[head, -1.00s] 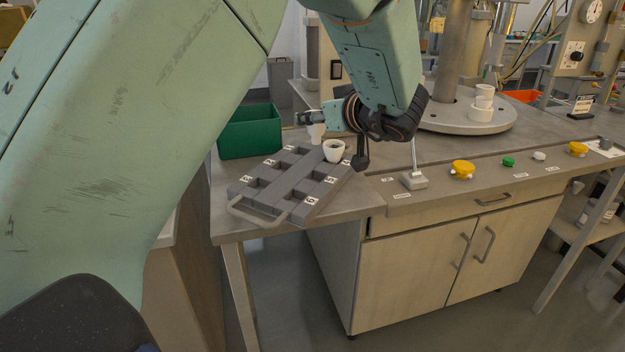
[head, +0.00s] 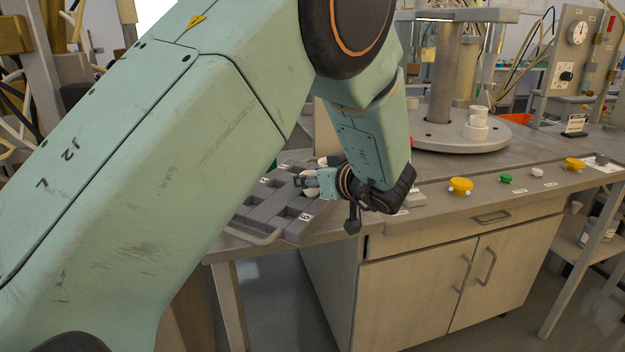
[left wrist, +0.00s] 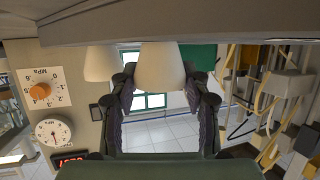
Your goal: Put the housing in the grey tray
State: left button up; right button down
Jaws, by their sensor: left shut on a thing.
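The grey tray (head: 292,228), with square compartments and a handle, sits at the bench's left end. My left gripper (head: 305,180) is over the tray and shut on a white housing (left wrist: 160,68). My right gripper is not in view.
A green bin (left wrist: 200,55) shows in the left wrist view. Stacked white pieces (head: 477,125) stand on the round metal plate (head: 445,140) at the back. Yellow (head: 460,186) and green (head: 506,179) knobs line the bench front. My left arm covers much of the left side.

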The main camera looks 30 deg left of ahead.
pick_arm(q)
jog(key=shift+s, duration=0.25)
jog(key=o, duration=1)
jog(key=shift+w+f, duration=0.1)
jog(key=shift+w, duration=0.1)
jog(key=shift+c, duration=0.2)
jog(key=shift+s, duration=0.15)
jog(key=shift+r, duration=0.25)
